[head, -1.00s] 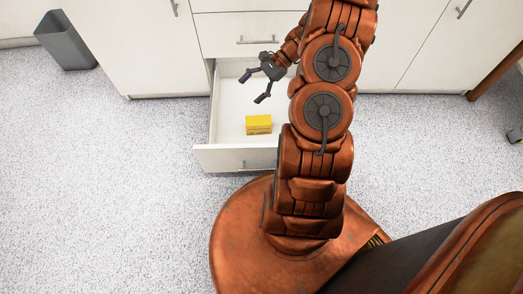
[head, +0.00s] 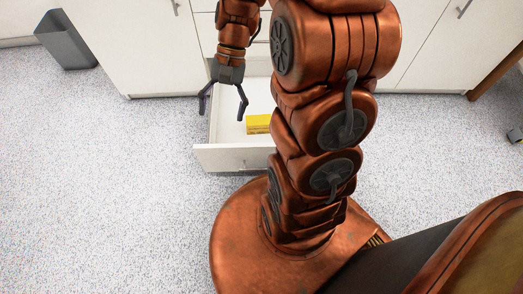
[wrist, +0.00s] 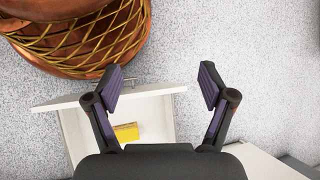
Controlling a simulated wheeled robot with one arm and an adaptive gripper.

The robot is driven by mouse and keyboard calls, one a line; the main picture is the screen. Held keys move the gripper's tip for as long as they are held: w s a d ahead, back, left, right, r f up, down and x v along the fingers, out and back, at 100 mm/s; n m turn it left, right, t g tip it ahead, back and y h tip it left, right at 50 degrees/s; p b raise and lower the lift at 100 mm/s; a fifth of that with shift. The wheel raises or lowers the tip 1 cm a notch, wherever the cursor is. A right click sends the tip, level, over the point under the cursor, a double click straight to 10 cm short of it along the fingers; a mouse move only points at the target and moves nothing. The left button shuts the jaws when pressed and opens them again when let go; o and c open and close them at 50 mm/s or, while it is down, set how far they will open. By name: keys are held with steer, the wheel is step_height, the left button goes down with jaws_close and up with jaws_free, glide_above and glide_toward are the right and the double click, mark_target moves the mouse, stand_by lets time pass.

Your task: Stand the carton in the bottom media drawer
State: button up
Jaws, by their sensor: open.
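The yellow carton (head: 258,124) is inside the open bottom drawer (head: 225,158), on the drawer floor toward its front. My arm hides its right side in the head view. I cannot tell whether it stands or lies. My gripper (head: 221,117) is open and empty, fingers pointing down, above the left side of the drawer and to the left of the carton. In the wrist view the carton (wrist: 126,132) shows beyond the left finger's base, and the open fingers (wrist: 161,85) have nothing between them.
White cabinet fronts (head: 130,50) line the back, with closed drawers above the open one. A grey bin (head: 66,40) stands at the far left. The speckled floor (head: 100,190) to the left is clear.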

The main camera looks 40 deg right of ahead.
steer(key=s+r+n+h, duration=0.2)
steer(key=s+n+h, duration=0.1)
steer(key=s, duration=0.5)
steer(key=s+a+r+n+h, duration=0.1)
steer(key=s+r+n+h, duration=0.1)
steer(key=s, duration=0.7)
steer(key=shift+s+a+r+n+h, duration=0.15)
steer(key=shift+a+r+n+h, duration=0.2)
steer(key=shift+n+h, duration=0.65)
steer(key=shift+r+n+y, duration=0.15)
steer(key=shift+n+y, duration=0.15)
steer(key=shift+y, duration=0.1)
